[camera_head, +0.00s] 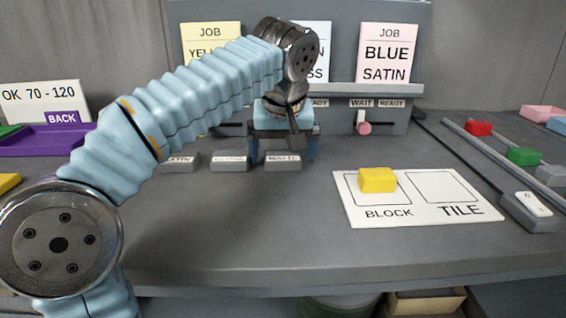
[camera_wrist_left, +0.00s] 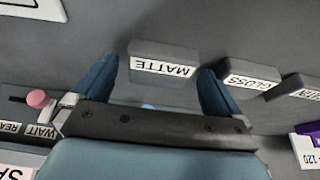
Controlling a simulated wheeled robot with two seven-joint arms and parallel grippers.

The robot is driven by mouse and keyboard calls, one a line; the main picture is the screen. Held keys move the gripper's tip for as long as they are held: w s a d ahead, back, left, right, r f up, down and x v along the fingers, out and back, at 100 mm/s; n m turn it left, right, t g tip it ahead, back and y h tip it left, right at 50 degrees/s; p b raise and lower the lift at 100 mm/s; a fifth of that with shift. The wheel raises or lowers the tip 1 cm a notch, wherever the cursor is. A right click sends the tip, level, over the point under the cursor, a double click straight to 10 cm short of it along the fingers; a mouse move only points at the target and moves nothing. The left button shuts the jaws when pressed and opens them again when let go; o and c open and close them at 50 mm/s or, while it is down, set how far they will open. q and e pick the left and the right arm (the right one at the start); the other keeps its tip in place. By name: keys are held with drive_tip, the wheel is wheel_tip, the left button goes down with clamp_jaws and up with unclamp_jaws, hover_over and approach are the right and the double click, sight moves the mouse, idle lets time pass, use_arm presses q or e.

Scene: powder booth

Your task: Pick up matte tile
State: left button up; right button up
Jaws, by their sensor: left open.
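The matte tile (camera_head: 283,161) is a small grey block with a white label, lying on the grey table at the right end of a short row of tiles. In the left wrist view the matte tile (camera_wrist_left: 161,60) shows its MATTE label upside down, between and a little beyond the fingertips. My left gripper (camera_head: 284,152) is open above and behind it, fingers pointing down to either side. The left wrist view shows the open fingers (camera_wrist_left: 160,75) with nothing held. My right gripper is not in view.
The gloss tile (camera_head: 229,162) and satin tile (camera_head: 180,163) lie to the left. A white BLOCK/TILE card (camera_head: 415,213) holds a yellow block (camera_head: 377,180) on its BLOCK square. A job board (camera_head: 385,95) with a pink knob (camera_head: 364,128) stands behind. The front table is clear.

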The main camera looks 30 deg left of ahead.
use_arm(q)
drive_tip(key=c, duration=1.1)
drive_tip(key=shift+r, duration=0.1)
